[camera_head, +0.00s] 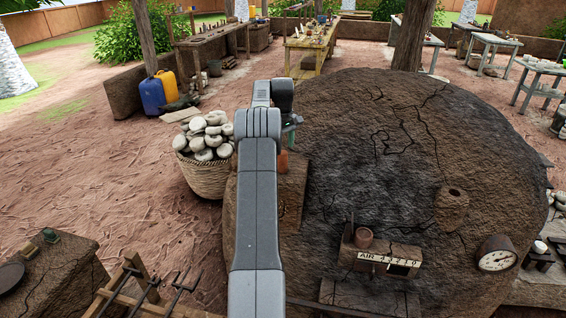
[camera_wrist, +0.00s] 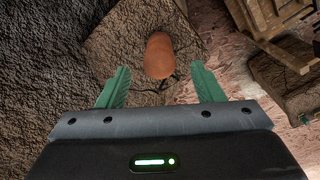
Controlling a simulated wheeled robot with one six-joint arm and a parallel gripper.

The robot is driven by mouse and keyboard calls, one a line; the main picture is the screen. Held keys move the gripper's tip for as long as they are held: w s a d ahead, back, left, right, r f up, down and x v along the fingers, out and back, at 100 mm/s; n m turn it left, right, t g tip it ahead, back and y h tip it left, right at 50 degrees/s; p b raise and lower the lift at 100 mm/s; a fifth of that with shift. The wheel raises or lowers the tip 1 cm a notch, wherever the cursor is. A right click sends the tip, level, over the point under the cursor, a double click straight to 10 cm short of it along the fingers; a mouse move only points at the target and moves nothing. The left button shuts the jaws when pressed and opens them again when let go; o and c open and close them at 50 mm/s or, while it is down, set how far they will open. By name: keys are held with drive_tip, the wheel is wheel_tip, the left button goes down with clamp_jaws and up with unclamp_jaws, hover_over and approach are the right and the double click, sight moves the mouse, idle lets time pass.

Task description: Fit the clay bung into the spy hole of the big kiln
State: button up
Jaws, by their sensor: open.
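The big kiln (camera_head: 350,130) is a dark, cracked mud dome filling the right of the head view. Its spy hole (camera_head: 455,191) is a small dark opening in a raised mud boss on the right side. The clay bung (camera_wrist: 160,57) is a smooth orange-brown plug on a mud ledge (camera_head: 292,183) beside the kiln's left flank. A sliver of the bung (camera_head: 283,161) shows in the head view, partly hidden by my arm. My gripper (camera_wrist: 157,75) is open and empty, with green fingers either side of the bung's near end.
A basket (camera_head: 205,178) of pale stones stands left of the ledge. A rack (camera_head: 140,290) stands front left. Open ground lies left.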

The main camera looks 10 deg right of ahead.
sight(283, 151)
drive_tip(key=shift+w+f+p, duration=0.1)
drive_tip(key=shift+f+p, duration=0.9)
drive_tip(key=shift+f, duration=1.9)
drive_tip(key=shift+r, duration=0.1)
drive_tip(key=c, duration=1.3)
